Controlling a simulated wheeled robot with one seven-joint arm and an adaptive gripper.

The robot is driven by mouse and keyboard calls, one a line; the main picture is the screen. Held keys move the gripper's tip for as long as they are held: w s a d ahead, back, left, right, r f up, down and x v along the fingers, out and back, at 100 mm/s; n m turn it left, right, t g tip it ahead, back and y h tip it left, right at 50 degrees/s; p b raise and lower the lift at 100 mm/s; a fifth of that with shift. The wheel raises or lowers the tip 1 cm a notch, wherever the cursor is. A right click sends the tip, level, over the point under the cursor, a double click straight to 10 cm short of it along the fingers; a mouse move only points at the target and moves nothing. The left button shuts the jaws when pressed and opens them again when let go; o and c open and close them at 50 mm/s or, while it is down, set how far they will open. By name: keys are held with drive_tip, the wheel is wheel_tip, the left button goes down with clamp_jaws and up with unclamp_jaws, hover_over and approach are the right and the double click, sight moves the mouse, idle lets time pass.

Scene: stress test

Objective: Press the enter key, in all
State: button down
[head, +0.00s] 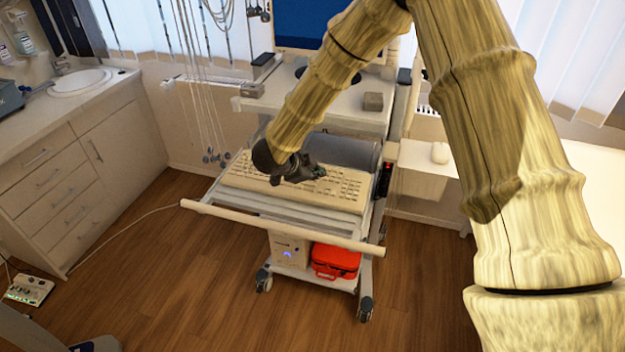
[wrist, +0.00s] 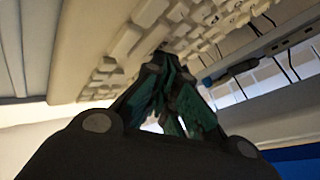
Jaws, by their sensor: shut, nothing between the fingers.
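A beige keyboard (head: 343,190) lies on the pull-out shelf of a wheeled cart. My gripper (head: 318,172) is over the right-middle part of the keyboard, with its fingers shut and empty. It hides some of the keys in the head view. In the wrist view the keyboard (wrist: 115,50) fills the top, and the dark fingertips of my gripper (wrist: 165,58) are at or very close to its keys. I cannot tell whether they touch. The enter key cannot be made out by its label in either view.
The cart's front rail (head: 285,228) runs before the keyboard. A grey roll (head: 345,152) lies behind it. A monitor (head: 305,22) and a small grey box (head: 373,101) are on the upper shelf. A red case (head: 336,261) sits below. Cables hang at the left.

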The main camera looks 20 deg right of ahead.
sight(315, 181)
drive_tip(key=shift+r, duration=0.1)
drive_tip(key=shift+r+p, duration=0.65)
drive_tip(key=shift+r, duration=0.1)
wheel_tip(315, 181, up, 5)
drive_tip(key=p, duration=0.3)
drive_tip(key=shift+p, duration=0.3)
drive_tip(key=shift+f, duration=0.1)
idle(0.7)
